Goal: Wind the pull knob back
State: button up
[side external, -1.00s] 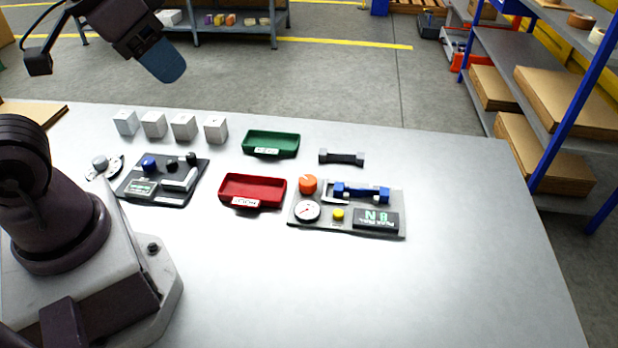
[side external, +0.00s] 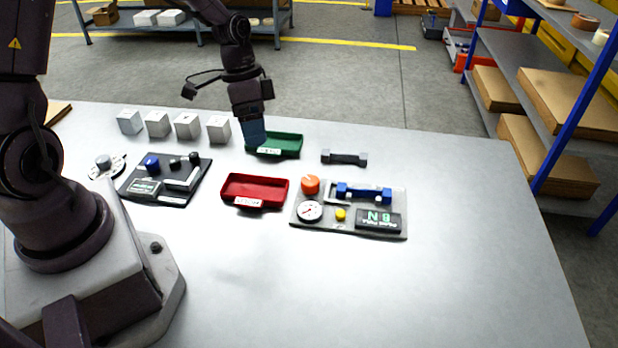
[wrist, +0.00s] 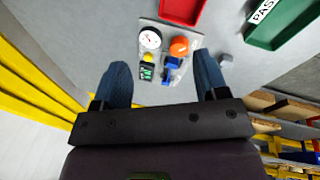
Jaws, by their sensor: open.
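The orange knob (side external: 310,185), which I take to be the pull knob, stands at the back left of a grey tester plate (side external: 350,228). It also shows in the wrist view (wrist: 179,46), beyond and between my fingers. The plate carries a white dial gauge (side external: 309,211), a yellow button (side external: 341,214), a blue clamp (side external: 363,193) and a dark display (side external: 378,221) with green characters. My gripper (side external: 255,137) hangs in the air before the green tray in the side view, left of the knob and apart from it. Its blue fingers are open and empty in the wrist view (wrist: 162,78).
A red tray (side external: 255,205) lies left of the tester, and a green tray (side external: 288,152) is behind it. A dark bar-shaped piece (side external: 344,157) lies behind the tester. Several pale cubes (side external: 187,126) and a dark fixture (side external: 167,192) stand farther left. The front table is clear.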

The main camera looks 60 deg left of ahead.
aim_at(309, 179)
jog(key=w+f+m+t+h, duration=0.1)
jog(key=w+f+m+t, duration=0.1)
jog(key=w+m, duration=0.5)
jog(key=shift+m, duration=0.3)
jog(key=x, duration=1.3)
jog(key=shift+s+d, duration=0.2)
jog(key=shift+d, duration=0.15)
jog(key=c, duration=0.9)
